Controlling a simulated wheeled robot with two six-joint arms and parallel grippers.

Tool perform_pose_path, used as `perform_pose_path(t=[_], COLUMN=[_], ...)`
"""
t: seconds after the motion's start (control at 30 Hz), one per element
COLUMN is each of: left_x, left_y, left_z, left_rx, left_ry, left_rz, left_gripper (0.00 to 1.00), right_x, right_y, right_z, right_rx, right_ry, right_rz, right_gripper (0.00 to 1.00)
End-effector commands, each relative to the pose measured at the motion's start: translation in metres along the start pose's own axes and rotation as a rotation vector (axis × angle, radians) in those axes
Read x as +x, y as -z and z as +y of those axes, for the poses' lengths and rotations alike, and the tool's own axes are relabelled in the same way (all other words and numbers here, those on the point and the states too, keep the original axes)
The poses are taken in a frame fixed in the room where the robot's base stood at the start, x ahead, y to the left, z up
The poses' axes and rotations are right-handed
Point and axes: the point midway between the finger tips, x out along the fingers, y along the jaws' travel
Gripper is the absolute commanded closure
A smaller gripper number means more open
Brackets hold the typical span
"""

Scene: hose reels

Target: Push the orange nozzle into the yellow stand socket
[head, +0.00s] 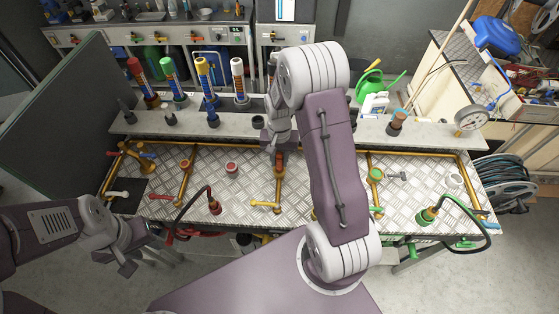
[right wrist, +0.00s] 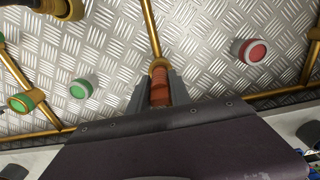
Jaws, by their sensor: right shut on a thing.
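My right gripper (head: 278,147) reaches down over the middle of the metal worktop. In the right wrist view its two dark fingers (right wrist: 158,96) are shut on the orange nozzle (right wrist: 160,86), a ribbed orange-brown cylinder. The nozzle's far end meets the yellow ring-shaped socket (right wrist: 158,65) at the end of a yellow pipe (right wrist: 150,27). I cannot tell how deep the nozzle sits in it. In the head view the nozzle (head: 280,158) shows just below the fingers, in line with the yellow pipe (head: 278,188). My left gripper (head: 146,262) is open and empty, low at the left, off the worktop's front edge.
A red-topped round cap (head: 232,168) lies left of the nozzle; it also shows in the wrist view (right wrist: 251,50). A grey shelf (head: 340,130) with several coloured tubes runs behind.

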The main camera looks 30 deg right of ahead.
Motion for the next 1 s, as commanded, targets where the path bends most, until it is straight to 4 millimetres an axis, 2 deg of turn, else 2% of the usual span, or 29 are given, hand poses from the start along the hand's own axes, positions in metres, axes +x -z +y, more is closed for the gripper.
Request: perform_pose_path(t=[0.1, 0.37, 0.4, 0.47, 0.83, 1.0], left_x=[-0.004, -0.002, -0.002, -0.003, -0.002, 0.003], left_y=[0.000, 0.000, 0.000, 0.000, 0.000, 0.000], left_z=[0.000, 0.000, 0.000, 0.000, 0.000, 0.000], left_rx=[0.000, 0.000, 0.000, 0.000, 0.000, 0.000], left_ry=[0.000, 0.000, 0.000, 0.000, 0.000, 0.000], left_rz=[0.000, 0.000, 0.000, 0.000, 0.000, 0.000], left_gripper=[0.64, 0.64, 0.64, 0.64, 0.64, 0.64], right_x=[0.012, 0.015, 0.015, 0.014, 0.010, -0.019], right_y=[0.000, 0.000, 0.000, 0.000, 0.001, 0.002], right_z=[0.000, 0.000, 0.000, 0.000, 0.000, 0.000], right_rx=[0.000, 0.000, 0.000, 0.000, 0.000, 0.000], right_ry=[0.000, 0.000, 0.000, 0.000, 0.001, 0.003], right_rz=[-0.001, 0.001, 0.001, 0.001, 0.002, 0.008], right_gripper=[1.00, 1.00, 0.70, 0.54, 0.54, 0.54])
